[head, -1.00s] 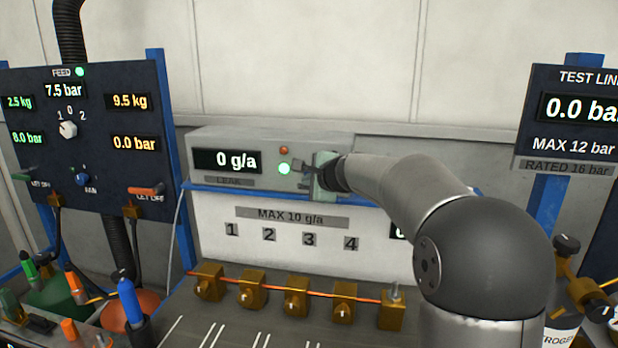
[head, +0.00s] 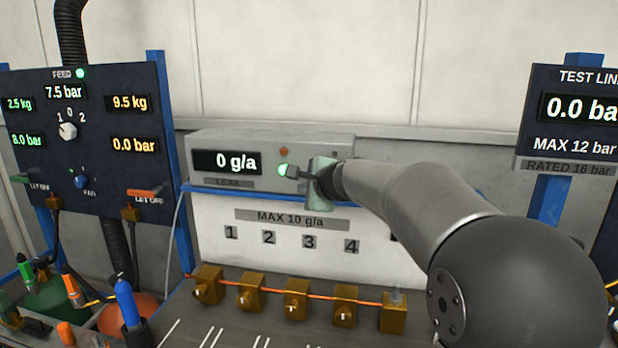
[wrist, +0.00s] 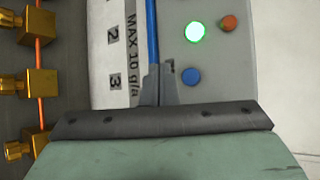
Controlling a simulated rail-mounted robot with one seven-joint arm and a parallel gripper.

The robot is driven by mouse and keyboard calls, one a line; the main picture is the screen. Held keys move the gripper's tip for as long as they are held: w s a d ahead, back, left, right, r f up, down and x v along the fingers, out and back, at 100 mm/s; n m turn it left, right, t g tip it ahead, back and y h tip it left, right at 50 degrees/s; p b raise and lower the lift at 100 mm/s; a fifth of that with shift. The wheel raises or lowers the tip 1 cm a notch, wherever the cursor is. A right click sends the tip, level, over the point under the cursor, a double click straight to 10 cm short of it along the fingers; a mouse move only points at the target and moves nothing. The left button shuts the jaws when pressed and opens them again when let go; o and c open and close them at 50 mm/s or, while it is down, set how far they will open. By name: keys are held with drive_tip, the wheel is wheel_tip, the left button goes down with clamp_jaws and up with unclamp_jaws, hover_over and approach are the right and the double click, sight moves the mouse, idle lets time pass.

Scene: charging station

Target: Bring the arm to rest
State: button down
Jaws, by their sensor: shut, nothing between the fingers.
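My gripper (head: 291,171) is in front of the grey leak meter box (head: 340,146), close to its lit green lamp (head: 283,170). In the wrist view my gripper's fingers (wrist: 167,66) are together with nothing between them. They point toward the area beside a blue button (wrist: 191,76), with the green lamp (wrist: 195,32) and an orange button (wrist: 229,22) beyond. I cannot tell whether the fingertips touch the box. My grey arm reaches in from the lower right and hides part of the panel.
Several brass valves (head: 250,292) stand along an orange line below the meter. A feed panel (head: 100,95) stands at left, above colored-handled tools (head: 128,305). A test line panel (head: 575,120) is at right. The space above the meter is clear.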

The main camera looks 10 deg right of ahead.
drive_tip(key=s+a+f+n+g, duration=0.3)
drive_tip(key=s+f+n, duration=0.25)
drive_tip(key=s, duration=0.35)
drive_tip(key=s+a+f+n+g, duration=0.2)
drive_tip(key=s+f+n+g, duration=0.15)
drive_tip(key=s+f, duration=0.35)
drive_tip(key=s+d+f+n+g+h, duration=0.1)
drive_tip(key=s+f+n, duration=0.2)
drive_tip(key=s, duration=0.5)
drive_tip(key=s+d+f+n+g+h, duration=0.1)
drive_tip(key=s+f+n+g, duration=0.1)
drive_tip(key=s, duration=0.6)
drive_tip(key=s+d+f+n+g+h, duration=0.1)
drive_tip(key=s+f+n, duration=0.3)
drive_tip(key=s, duration=0.5)
wheel_tip(320, 180, down, 2)
drive_tip(key=shift+d+f+n+g+h, duration=0.1)
drive_tip(key=shift+d+n+g+h, duration=0.25)
drive_tip(key=shift+d+g, duration=0.3)
drive_tip(key=shift+a, duration=0.1)
